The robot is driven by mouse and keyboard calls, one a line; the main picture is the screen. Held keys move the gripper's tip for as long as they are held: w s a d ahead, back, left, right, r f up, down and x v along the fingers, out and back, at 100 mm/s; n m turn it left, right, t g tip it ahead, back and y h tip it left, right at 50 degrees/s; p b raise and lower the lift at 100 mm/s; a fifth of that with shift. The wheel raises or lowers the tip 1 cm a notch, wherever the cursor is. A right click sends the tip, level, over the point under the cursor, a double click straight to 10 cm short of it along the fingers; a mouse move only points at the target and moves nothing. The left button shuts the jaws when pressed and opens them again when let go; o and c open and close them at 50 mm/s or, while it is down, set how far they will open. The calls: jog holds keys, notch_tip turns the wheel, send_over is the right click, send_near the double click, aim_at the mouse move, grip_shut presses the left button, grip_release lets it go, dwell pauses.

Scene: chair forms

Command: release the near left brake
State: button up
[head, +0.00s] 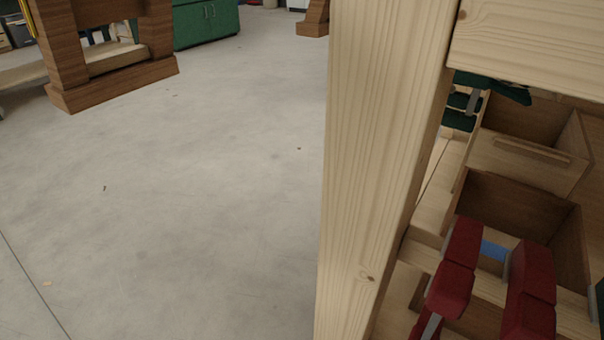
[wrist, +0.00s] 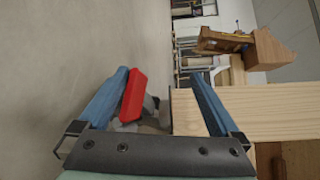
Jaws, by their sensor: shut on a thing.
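In the wrist view my gripper (wrist: 160,74) has two blue fingers spread well apart. A bright red brake lever (wrist: 134,95) lies between them, close against the left finger, with a grey metal bracket (wrist: 151,112) beside it. The end of a pale wooden beam (wrist: 250,112) also reaches between the fingers, behind the right one. The jaws are closed on the lever; whether the beam is pinched too cannot be told. The head view shows neither my gripper nor this lever clearly; a thick pale wooden post (head: 375,170) blocks much of it.
In the head view, open wooden drawers (head: 520,205) and dark red padded parts (head: 530,290) stand right of the post. A brown wooden bench (head: 112,85) and green cabinet (head: 205,22) stand far left. The grey floor (head: 200,190) left of the post is clear.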

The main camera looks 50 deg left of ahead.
jog(key=shift+d+r, duration=0.25)
jog(key=shift+d, duration=0.75)
jog(key=shift+c, duration=0.7)
jog(key=shift+s+d+f+b, duration=0.45)
jog(key=shift+s+d, duration=0.8)
jog(key=shift+d, duration=0.45)
jog(key=shift+s+d+f+b, duration=0.5)
jog(key=shift+s+d, duration=0.75)
jog(key=shift+d, duration=0.4)
jog(key=shift+s+d+f+b, duration=0.45)
jog(key=shift+s+d, duration=0.8)
jog(key=shift+d, duration=0.45)
